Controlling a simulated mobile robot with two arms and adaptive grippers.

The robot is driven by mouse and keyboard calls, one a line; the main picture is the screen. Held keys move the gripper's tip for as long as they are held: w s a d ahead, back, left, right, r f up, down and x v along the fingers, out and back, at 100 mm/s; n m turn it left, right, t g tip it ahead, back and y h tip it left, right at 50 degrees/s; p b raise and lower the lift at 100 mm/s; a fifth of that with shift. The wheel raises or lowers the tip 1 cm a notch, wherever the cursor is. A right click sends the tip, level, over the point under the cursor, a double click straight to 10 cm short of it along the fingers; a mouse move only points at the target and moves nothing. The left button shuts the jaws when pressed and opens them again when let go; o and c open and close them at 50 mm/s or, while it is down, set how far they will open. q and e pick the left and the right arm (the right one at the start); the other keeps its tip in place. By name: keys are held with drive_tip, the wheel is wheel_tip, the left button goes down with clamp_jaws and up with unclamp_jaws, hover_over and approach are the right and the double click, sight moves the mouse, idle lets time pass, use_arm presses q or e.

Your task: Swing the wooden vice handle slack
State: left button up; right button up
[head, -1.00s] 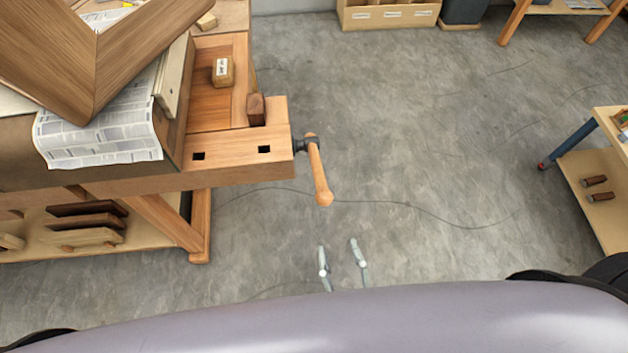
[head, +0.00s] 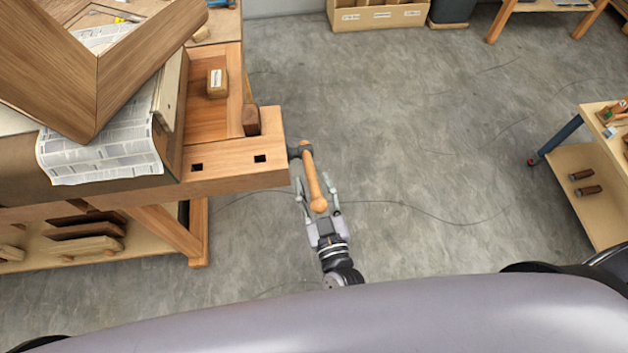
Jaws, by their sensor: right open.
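The wooden vice handle (head: 312,180) hangs off the right end of the workbench (head: 235,169), on a dark metal screw end (head: 296,151). It slants down and slightly right, ending in a rounded knob. My right gripper (head: 316,190) reaches up from the bottom of the head view. It is open, with one finger showing on each side of the handle's lower part. I cannot tell whether the fingers touch the handle or sit below it. My left gripper is not in view.
A bent wooden frame (head: 125,62) lies on newspaper (head: 100,155) on the bench. A small labelled wooden block (head: 217,83) sits in the bench tray. A low cart (head: 570,185) stands at the right.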

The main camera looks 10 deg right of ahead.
drive_tip(key=shift+w, duration=0.3)
drive_tip(key=shift+c, duration=0.2)
clamp_jaws()
idle(0.6)
